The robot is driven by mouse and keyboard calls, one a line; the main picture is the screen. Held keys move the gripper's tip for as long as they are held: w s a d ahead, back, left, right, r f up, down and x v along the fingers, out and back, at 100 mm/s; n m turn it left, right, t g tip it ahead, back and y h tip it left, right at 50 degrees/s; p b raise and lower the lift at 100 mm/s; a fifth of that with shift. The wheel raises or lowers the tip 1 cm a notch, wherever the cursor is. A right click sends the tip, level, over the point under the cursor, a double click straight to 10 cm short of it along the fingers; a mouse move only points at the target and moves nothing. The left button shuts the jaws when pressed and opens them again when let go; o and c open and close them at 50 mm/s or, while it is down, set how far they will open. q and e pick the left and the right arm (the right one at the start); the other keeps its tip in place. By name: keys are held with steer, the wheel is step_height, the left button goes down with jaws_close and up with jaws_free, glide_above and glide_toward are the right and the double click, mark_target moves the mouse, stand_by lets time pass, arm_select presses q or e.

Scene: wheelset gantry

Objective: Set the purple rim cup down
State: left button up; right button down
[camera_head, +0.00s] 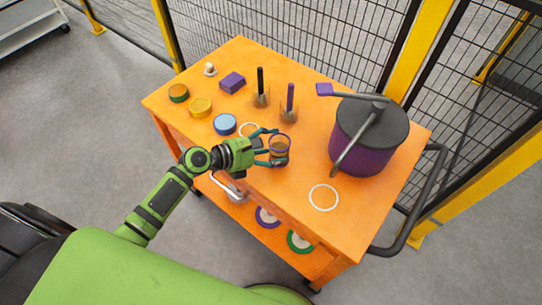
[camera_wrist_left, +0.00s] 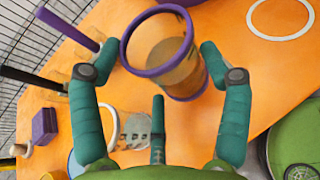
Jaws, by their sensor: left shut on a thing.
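The purple rim cup (camera_head: 280,145) is a see-through cup with a purple rim; it shows large between the fingers in the left wrist view (camera_wrist_left: 158,72). My left gripper (camera_head: 271,148) is shut on it, with teal fingers on both sides of the cup. One white ring (camera_head: 323,197) lies bare to the right of the cup. My right gripper is not in view.
A purple pot (camera_head: 360,150) with a dark lid stands at the right. Two holders with a black stick (camera_head: 261,83) and a purple stick (camera_head: 290,98) stand behind the cup. A blue-topped tin (camera_head: 225,124), a yellow tin (camera_head: 200,107) and a purple block (camera_head: 232,82) are left.

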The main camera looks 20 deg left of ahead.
mark_target(270, 156)
arm_select(q)
steer(key=shift+f+b, duration=0.3)
steer(key=shift+f, duration=1.55)
steer(key=o, duration=1.3)
steer(key=shift+f, duration=0.15)
steer(key=shift+s, duration=0.1)
steer(key=shift+r, duration=0.2)
steer(key=shift+b+v, duration=0.55)
steer(key=shift+v, duration=5.45)
